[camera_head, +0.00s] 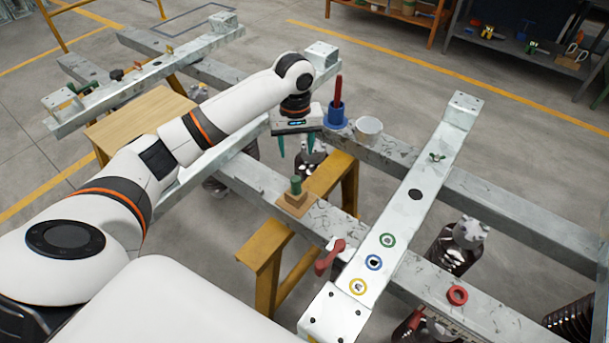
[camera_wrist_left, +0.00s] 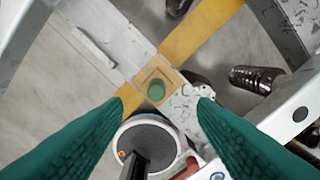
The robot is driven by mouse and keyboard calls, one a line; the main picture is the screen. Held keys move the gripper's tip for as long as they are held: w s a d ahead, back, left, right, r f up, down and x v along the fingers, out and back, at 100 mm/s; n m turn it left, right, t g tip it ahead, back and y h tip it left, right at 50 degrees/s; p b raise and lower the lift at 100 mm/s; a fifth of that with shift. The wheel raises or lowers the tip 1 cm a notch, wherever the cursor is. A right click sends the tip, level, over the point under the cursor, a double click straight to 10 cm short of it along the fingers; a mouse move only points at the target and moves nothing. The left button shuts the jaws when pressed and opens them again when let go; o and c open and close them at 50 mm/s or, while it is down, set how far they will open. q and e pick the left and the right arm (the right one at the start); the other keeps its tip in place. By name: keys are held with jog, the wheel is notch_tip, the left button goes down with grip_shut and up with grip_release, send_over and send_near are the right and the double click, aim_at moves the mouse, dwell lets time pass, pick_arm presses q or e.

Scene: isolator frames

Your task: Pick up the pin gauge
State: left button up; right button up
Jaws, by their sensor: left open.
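The likely pin gauge is a green upright cylinder (camera_head: 296,185) in a small wooden block (camera_head: 295,203) on a steel beam. From above, in the left wrist view, its round green top (camera_wrist_left: 156,90) shows in the square wooden block (camera_wrist_left: 150,75). My left gripper (camera_head: 296,146) is open, with two teal fingers pointing down, behind and above the cylinder in the head view. In the left wrist view the cylinder appears between the open fingertips (camera_wrist_left: 160,100), apart from both. Nothing is held. My right gripper is not in view.
A blue holder (camera_head: 336,117) with a red upright rod and a white cup (camera_head: 368,130) stand near the left gripper. A red handle (camera_head: 329,258) and coloured rings lie to the right. Dark ribbed insulators (camera_head: 449,250) hang below the beams. A yellow trestle (camera_head: 262,254) supports them.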

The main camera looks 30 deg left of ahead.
pick_arm(q)
send_over(296, 178)
notch_tip(296, 178, down, 5)
jog(key=shift+a+f, duration=0.15)
jog(key=shift+w+f, duration=0.1)
jog(key=shift+f, duration=0.2)
jog(key=f, duration=0.5)
jog(key=shift+s+p, duration=0.25)
jog(key=shift+p, duration=0.15)
jog(key=shift+f, duration=0.3)
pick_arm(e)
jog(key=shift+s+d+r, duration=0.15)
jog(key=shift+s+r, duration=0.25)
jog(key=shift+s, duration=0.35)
pick_arm(q)
jog(key=shift+c, duration=0.5)
jog(key=shift+w+r, duration=0.1)
jog(key=c, duration=0.9)
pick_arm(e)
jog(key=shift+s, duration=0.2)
